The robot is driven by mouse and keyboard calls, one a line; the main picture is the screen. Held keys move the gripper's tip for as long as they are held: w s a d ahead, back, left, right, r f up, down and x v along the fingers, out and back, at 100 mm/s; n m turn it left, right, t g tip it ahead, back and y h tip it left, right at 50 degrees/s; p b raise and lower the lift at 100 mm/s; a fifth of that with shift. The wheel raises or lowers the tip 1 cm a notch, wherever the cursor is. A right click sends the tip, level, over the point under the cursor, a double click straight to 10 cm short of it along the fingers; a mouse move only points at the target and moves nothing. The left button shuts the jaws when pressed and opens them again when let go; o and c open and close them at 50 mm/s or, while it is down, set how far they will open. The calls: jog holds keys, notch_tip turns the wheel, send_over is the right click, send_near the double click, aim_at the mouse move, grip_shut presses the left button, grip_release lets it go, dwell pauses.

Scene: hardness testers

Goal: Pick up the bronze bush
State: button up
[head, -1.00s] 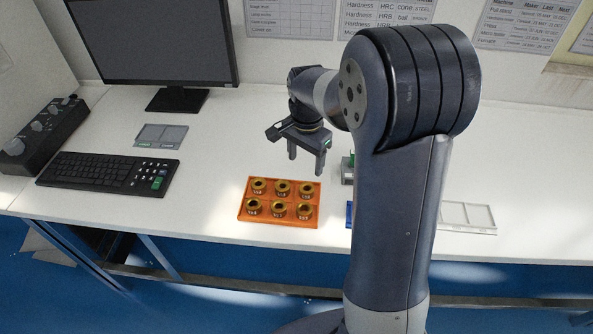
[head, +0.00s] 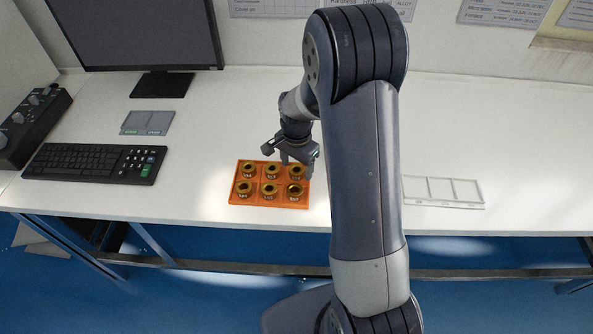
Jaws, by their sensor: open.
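Several bronze bushes stand in two rows in an orange tray (head: 234,197) near the front of the white bench. The back row has a left bush (head: 247,170), a middle bush (head: 271,171) and a right bush (head: 296,172). The front row has a left bush (head: 244,189), a middle bush (head: 269,190) and a right bush (head: 295,191). My gripper (head: 297,165) is open and points down at the back right bush. Its fingers overlap that bush in the picture; I cannot tell whether they touch it.
A keyboard (head: 85,162), a grey two-part plate (head: 147,123) and a monitor (head: 135,35) are to the left. A pale sectioned tray (head: 443,191) lies to the right. My arm hides the bench just right of the orange tray. The bench's far right is clear.

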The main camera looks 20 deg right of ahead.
jog(key=shift+c, duration=0.5)
jog(key=c, duration=1.2)
